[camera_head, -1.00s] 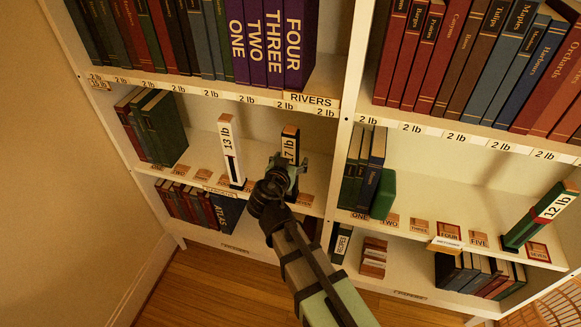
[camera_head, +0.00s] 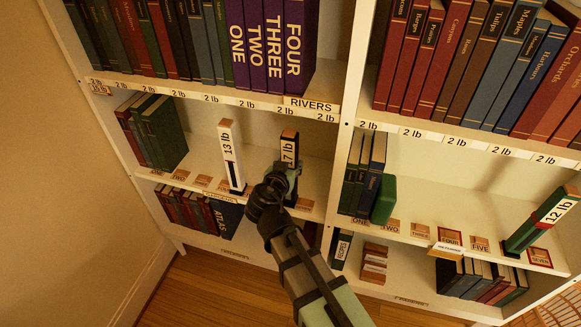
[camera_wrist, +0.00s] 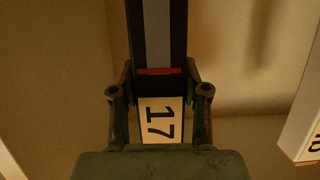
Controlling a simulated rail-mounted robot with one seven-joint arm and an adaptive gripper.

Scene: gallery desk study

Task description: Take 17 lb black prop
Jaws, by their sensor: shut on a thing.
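The black prop (camera_head: 289,138) with a pale label reading "17 lb" stands upright on the middle shelf of the left bookcase bay. My gripper (camera_head: 285,170) is at its front and covers its lower part in the head view. In the wrist view the black prop (camera_wrist: 157,40) runs up between the two fingers of my gripper (camera_wrist: 159,108). It has a grey stripe, a red band and a label showing "17". The fingers are shut on its sides.
A white prop (camera_head: 231,155) labelled "13 lb" stands close to the left. A bookcase divider (camera_head: 335,165) is on the right. Green books (camera_head: 162,133) stand further left. A "12 lb" prop (camera_head: 541,218) leans in the right bay.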

